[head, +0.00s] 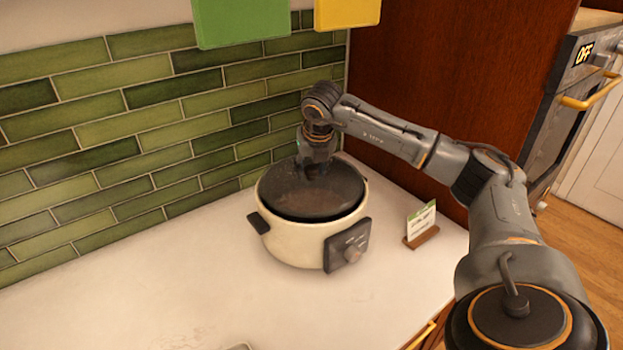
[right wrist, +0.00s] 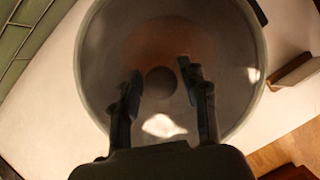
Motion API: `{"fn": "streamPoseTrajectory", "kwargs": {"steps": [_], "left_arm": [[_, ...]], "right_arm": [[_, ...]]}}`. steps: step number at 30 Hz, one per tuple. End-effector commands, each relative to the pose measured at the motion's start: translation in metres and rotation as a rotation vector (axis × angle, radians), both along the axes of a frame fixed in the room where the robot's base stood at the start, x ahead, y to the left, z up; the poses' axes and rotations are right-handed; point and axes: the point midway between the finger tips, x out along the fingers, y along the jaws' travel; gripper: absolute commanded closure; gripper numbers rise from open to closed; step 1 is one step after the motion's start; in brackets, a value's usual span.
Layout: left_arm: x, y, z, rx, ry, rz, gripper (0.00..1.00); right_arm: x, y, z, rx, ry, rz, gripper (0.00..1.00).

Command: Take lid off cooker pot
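The cooker pot (head: 300,238) is cream with dark side handles and a dial panel (head: 347,247). It stands on the white counter in the head view. Its dark glassy lid (head: 285,192) sits on top. My right gripper (head: 318,168) points down over the lid in the head view. In the right wrist view, my right gripper (right wrist: 161,88) is open. Its two fingers stand on either side of the round dark lid knob (right wrist: 161,81), with gaps on both sides. The lid (right wrist: 110,50) fills much of that view. My left gripper is in neither view.
A small card on a wooden stand (head: 421,226) is right of the pot. A green tile wall (head: 130,130) is behind, and a dark wooden panel (head: 450,70) stands at the right. The counter (head: 150,290) is mostly clear at left and front.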

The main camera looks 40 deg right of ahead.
Motion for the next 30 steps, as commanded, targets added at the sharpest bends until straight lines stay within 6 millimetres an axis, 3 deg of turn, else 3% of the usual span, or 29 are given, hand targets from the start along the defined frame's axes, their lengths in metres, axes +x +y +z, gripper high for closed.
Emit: {"fn": "streamPoseTrajectory", "kwargs": {"steps": [1,5,20,25,30], "left_arm": [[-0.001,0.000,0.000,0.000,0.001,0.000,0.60],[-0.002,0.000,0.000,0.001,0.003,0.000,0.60],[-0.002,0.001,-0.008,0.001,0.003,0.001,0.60],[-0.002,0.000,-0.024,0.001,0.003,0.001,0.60],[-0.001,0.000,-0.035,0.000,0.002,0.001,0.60]], "right_arm": [[0.000,0.000,-0.001,0.001,0.002,0.001,0.74],[0.000,0.000,-0.001,0.000,0.003,0.001,1.00],[0.000,0.000,0.006,0.000,0.000,0.000,1.00],[0.000,0.003,0.031,0.002,-0.006,0.003,1.00],[-0.021,0.025,0.068,0.000,-0.008,0.006,1.00]]}}
